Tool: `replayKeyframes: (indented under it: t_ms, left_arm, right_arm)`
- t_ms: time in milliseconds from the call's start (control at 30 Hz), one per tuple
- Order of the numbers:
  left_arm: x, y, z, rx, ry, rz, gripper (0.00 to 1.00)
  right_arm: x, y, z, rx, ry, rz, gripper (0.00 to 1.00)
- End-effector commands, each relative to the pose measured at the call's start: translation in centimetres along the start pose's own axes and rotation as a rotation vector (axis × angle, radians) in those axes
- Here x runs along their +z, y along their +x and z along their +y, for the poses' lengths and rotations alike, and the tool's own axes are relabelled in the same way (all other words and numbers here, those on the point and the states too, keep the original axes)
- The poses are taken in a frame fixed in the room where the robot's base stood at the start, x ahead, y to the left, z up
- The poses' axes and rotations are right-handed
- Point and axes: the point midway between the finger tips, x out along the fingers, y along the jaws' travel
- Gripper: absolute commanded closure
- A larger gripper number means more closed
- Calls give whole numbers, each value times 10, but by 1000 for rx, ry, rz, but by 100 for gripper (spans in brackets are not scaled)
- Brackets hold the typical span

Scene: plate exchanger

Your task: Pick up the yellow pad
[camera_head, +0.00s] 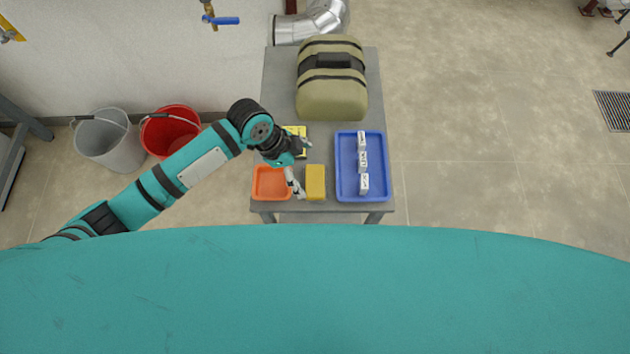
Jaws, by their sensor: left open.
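The yellow pad (316,183) lies flat near the front edge of the grey table (285,85), between an orange tray and a blue tray. My left gripper (303,166) is open, with its fingers spread, above the table just behind and to the left of the pad. One finger shows close to the pad's left side; I cannot tell whether it touches. The other finger points right, behind the pad. Nothing shows between the fingers. My right gripper is not in view.
The orange tray (268,190) is left of the pad. The blue tray (346,190) on the right holds several white blocks (363,160). Another yellow object (301,130) is partly hidden behind my gripper. A khaki case (332,100) stands at the back. Red (170,130) and grey (108,142) buckets stand left.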

Motion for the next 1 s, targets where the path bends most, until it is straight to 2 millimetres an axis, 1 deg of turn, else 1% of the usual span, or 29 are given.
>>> replayKeyframes:
  t_ms: [33,100,267,367,500,600,700,867,900,1000]
  left_arm:
    - [0,8,0,1,-2,1,0]
    - [0,15,0,0,-2,1,0]
    - [-1,24,0,0,-1,0,0]
    - [-2,37,1,3,-2,1,0]
    - [-3,59,1,1,-3,0,0]
    - [-2,68,0,0,-2,0,0]
    - [-3,72,0,-1,-1,1,0]
    - [-2,72,0,-2,-1,0,0]
    - [-2,72,0,-2,-1,0,3]
    - [-2,72,0,-2,-1,0,16]
  right_arm:
    - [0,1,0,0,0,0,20]
    - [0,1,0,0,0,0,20]
    - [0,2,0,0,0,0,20]
    - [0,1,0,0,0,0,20]
    - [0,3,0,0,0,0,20]
    - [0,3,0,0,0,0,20]
    - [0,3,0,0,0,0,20]
    - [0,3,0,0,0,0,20]
    - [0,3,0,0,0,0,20]
    - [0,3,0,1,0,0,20]
